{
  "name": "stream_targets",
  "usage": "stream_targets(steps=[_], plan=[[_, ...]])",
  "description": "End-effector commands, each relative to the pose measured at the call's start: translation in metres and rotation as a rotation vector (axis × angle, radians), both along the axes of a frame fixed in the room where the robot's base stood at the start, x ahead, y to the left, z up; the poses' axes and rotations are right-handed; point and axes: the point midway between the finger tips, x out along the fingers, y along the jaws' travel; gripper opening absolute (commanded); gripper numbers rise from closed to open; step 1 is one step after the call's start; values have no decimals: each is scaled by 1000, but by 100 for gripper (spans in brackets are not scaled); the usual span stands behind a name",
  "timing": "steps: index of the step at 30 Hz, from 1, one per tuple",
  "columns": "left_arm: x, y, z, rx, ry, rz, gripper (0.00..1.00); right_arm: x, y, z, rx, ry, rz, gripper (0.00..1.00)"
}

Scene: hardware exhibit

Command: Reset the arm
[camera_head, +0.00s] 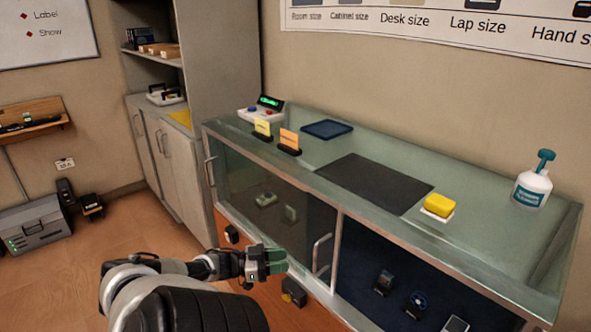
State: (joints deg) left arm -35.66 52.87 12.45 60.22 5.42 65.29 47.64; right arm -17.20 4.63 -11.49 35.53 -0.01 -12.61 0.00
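My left arm comes in from the bottom left. Its gripper (277,261) is in front of the glass display case (330,205), near the door handle at the case's lower front. Two greenish finger pads show at its tip, with nothing visible held between them. The view is too small to tell whether the fingers are apart or closed, or whether they touch the case. My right gripper is not in view.
On the case top are a dark mat (374,183), a yellow sponge (439,204), a spray bottle (532,180), a blue tray (327,129), small cards and a device (262,109).

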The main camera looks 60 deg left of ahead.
Motion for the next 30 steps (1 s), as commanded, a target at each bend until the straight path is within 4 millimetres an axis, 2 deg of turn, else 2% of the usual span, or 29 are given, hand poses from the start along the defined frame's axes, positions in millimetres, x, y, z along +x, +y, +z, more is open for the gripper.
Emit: stream_targets(steps=[4, 20, 23, 26, 29, 30], plan=[[-7, 2, 0, 0, 0, 0, 37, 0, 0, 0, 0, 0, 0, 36], [-7, 2, 0, 0, -1, 0, 37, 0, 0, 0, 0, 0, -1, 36], [-9, 2, -5, 1, 7, 12, 37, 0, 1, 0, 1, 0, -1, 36], [-17, 2, -31, 15, 51, 82, 37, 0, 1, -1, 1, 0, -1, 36], [-35, -4, -84, 47, 155, 203, 37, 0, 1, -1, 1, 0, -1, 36], [-44, -9, -111, 63, 213, 257, 37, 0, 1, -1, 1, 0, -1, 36]])
